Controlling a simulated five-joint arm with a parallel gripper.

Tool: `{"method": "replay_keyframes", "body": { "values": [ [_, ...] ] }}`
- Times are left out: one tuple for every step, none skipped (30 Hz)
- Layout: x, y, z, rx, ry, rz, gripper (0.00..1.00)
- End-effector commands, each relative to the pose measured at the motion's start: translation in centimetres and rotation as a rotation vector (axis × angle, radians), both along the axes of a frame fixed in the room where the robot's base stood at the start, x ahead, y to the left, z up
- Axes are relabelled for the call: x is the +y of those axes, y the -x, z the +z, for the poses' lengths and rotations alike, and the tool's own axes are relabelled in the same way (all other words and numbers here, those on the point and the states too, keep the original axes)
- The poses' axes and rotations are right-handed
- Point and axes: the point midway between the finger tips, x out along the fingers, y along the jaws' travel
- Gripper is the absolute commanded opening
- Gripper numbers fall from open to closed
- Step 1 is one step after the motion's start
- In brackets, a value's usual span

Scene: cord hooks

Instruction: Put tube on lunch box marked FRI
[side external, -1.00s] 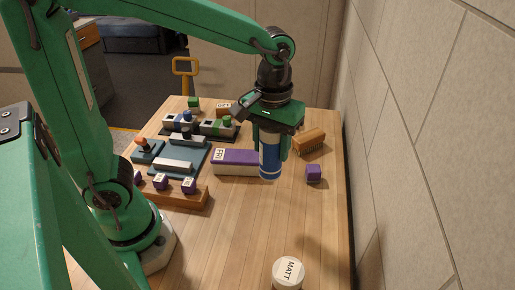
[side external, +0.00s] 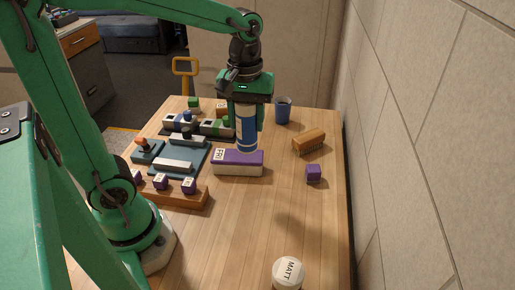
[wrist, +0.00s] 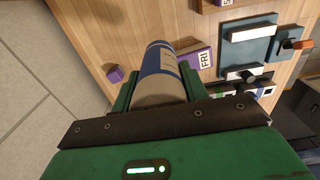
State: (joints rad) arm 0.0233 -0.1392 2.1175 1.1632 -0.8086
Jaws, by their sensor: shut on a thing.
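The tube (side external: 246,133), blue with pale bands, is upright in my gripper (side external: 247,118), which is shut on it. The lunch box (side external: 237,168) has a purple lid, a white body and a FRI label at its left end. The tube's lower end is over the right part of the lid in the side view; I cannot tell whether it touches. In the wrist view the tube (wrist: 163,72) points away between my fingers, and part of the lunch box (wrist: 201,62) shows just right of it.
A blue cup (side external: 283,111) stands at the back right. Teal trays (side external: 180,157) and a wooden rack (side external: 172,196) are left. A round MATT piece (side external: 288,273) is in front. The front middle is clear.

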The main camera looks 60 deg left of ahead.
Motion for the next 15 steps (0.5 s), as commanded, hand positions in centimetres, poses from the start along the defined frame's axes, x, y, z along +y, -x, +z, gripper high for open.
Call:
{"method": "replay_keyframes", "body": {
  "values": [
    [0.7, -0.1, -0.4, 0.001, 0.000, 0.006, 0.15],
    [1.0, -0.2, -0.6, 0.003, 0.000, 0.005, 0.15],
    [1.6, -0.4, -1.0, 0.004, 0.001, 0.006, 0.15],
    [2.0, -0.5, -1.2, 0.003, 0.000, 0.006, 0.15],
    [2.4, -0.6, -1.5, 0.003, 0.000, 0.006, 0.15],
    [3.0, -0.8, -1.9, 0.004, 0.001, 0.006, 0.15],
    [3.5, -0.9, -2.1, 0.003, 0.000, 0.006, 0.15],
    [3.9, -1.0, -2.4, 0.002, 0.001, 0.006, 0.15],
    [4.5, -1.2, -2.8, 0.003, 0.000, 0.006, 0.15],
    [4.9, -1.3, -3.1, 0.004, 0.001, 0.006, 0.15],
    [5.4, -1.4, -3.4, 0.002, 0.001, 0.005, 0.15],
    [6.0, -1.6, -3.8, 0.003, 0.000, 0.006, 0.15],
    [6.5, -1.7, -4.1, 0.004, 0.001, 0.005, 0.15],
    [7.0, -1.9, -4.3, 0.002, 0.001, 0.006, 0.15],
    [7.5, -2.0, -4.7, 0.002, 0.001, 0.005, 0.15]
  ]
}}
